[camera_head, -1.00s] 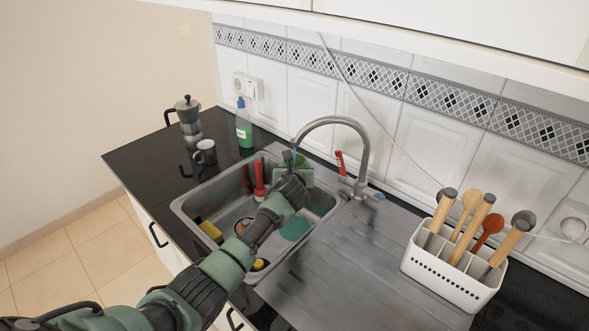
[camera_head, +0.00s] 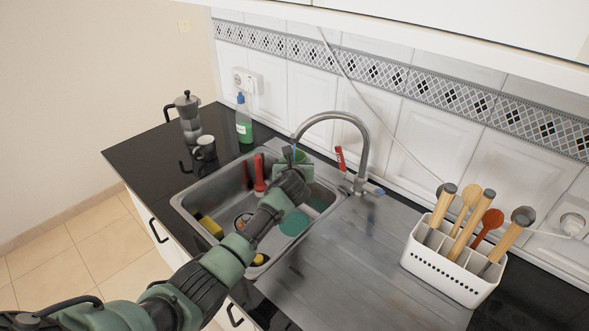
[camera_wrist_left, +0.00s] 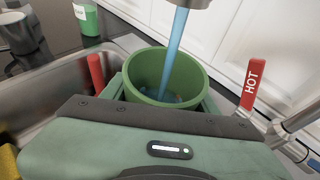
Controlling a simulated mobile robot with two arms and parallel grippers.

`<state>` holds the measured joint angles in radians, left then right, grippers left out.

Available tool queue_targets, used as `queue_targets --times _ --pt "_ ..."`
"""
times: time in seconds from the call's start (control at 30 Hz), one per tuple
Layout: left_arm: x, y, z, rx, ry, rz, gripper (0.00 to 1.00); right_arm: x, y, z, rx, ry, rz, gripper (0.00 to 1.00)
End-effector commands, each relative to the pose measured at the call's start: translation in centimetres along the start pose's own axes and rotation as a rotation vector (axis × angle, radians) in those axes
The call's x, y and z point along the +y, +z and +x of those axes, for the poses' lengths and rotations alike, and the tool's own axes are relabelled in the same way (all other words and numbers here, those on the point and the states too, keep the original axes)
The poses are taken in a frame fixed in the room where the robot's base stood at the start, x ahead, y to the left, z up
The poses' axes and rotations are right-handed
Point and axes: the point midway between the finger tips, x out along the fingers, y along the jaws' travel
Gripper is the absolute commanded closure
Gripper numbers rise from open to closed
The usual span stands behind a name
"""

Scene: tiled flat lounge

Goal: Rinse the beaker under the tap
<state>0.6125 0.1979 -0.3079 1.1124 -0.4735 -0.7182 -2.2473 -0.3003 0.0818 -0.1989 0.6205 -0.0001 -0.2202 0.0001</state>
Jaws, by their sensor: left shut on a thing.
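The green beaker (camera_wrist_left: 188,72) stands roughly upright between the fingers of my left gripper (camera_head: 292,165), which is shut on it. In the left wrist view a blue stream of water (camera_wrist_left: 176,48) falls from the tap spout into its open mouth, and small coloured bits show at its bottom. The curved steel tap (camera_head: 366,150) arches over the sink (camera_head: 185,206), with its spout just above the beaker. In the head view my gripper hides most of the beaker. My right gripper is not in view.
In the sink lie a red-handled tool (camera_head: 259,172), a yellow sponge (camera_head: 211,226) and a teal round item (camera_head: 294,222). A soap bottle (camera_head: 243,122), mug (camera_head: 204,148) and moka pot (camera_head: 188,118) stand behind left. A white utensil holder (camera_head: 450,268) stands right of the bare drainboard (camera_head: 350,265).

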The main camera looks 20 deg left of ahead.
Motion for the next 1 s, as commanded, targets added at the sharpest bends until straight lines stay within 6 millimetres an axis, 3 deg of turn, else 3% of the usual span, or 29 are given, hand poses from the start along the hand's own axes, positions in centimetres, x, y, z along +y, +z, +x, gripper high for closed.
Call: queue_targets --times 0.53,0.7,1.0 --pt "0.1 0.2 -0.2 -0.001 0.000 0.000 0.80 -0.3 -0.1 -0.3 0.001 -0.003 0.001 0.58" --pt "1.2 0.1 -2.3 0.001 0.001 0.004 0.80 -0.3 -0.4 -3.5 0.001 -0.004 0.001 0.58" --pt "4.3 -2.3 -7.6 0.003 0.001 0.005 0.80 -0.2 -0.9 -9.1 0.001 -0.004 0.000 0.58"
